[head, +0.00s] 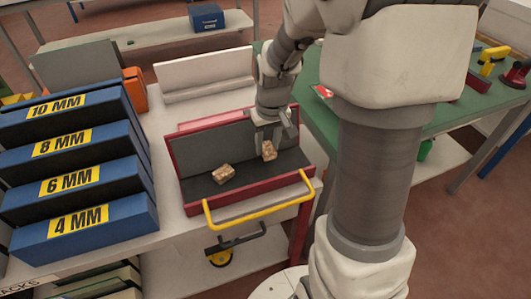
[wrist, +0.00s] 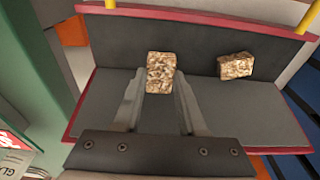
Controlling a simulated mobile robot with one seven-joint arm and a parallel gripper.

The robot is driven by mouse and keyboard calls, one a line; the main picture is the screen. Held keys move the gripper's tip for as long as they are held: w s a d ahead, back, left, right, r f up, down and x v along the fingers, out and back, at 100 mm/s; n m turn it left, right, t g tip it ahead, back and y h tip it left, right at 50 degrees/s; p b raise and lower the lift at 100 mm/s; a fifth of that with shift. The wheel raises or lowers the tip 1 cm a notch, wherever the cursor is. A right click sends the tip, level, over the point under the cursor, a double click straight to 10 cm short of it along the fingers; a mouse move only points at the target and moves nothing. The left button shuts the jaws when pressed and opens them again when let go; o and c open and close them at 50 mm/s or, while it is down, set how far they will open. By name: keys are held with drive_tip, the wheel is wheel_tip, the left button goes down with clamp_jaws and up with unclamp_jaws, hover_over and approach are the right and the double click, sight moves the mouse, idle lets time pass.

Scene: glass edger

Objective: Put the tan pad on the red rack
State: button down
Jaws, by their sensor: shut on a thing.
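The red rack (head: 210,147) is a red-edged tray with a dark grey lining and a sloped back panel, on the white bench in the head view. It also fills the wrist view (wrist: 110,100). My gripper (head: 269,146) points down over its right part, shut on a speckled tan pad (head: 269,152). In the wrist view the pad (wrist: 160,72) sits between the fingertips of my gripper (wrist: 158,88). The pad is low over the lining; I cannot tell if it touches. A second, similar tan pad (head: 223,173) lies on the rack to the left, apart from my gripper.
A yellow handle bar (head: 260,203) runs along the rack's front. Blue boxes marked 10, 8, 6 and 4 MM (head: 80,180) stand close on the left. A green-topped table (head: 315,105) with tools is to the right. An orange item (head: 135,88) stands behind the boxes.

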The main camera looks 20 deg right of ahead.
sight(268, 149)
drive_tip(key=shift+f+b, duration=0.75)
drive_tip(key=shift+f, duration=1.15)
drive_tip(key=shift+f, duration=0.1)
drive_tip(key=shift+f, duration=0.15)
drive_tip(key=shift+c, duration=2.4)
unclamp_jaws()
